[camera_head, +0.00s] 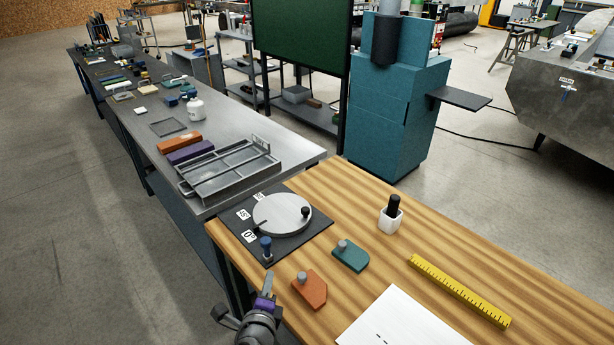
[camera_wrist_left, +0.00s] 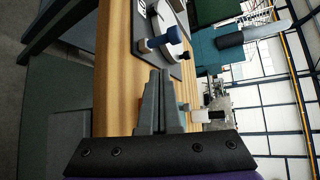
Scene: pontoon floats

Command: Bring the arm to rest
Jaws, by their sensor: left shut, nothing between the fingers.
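My left gripper (camera_head: 268,279) is at the front left edge of the wooden bench (camera_head: 540,285), low in the head view. In the left wrist view its two grey fingers (camera_wrist_left: 159,78) stand together, shut, with nothing between them. The fingers point toward the dark plate with the round grey disc (camera_head: 281,214), which lies on the near left corner of the bench. A blue-topped knob (camera_head: 266,244) stands on that plate, beyond the fingertips. My right gripper is not in view.
An orange block (camera_head: 310,289) and a green block (camera_head: 350,255) lie near the gripper. A white pot (camera_head: 390,220), a yellow ruler (camera_head: 460,289) and white paper (camera_head: 398,322) are farther right. A grey metal bench (camera_head: 222,130) adjoins, carrying a metal tray (camera_head: 190,190). Floor at left is clear.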

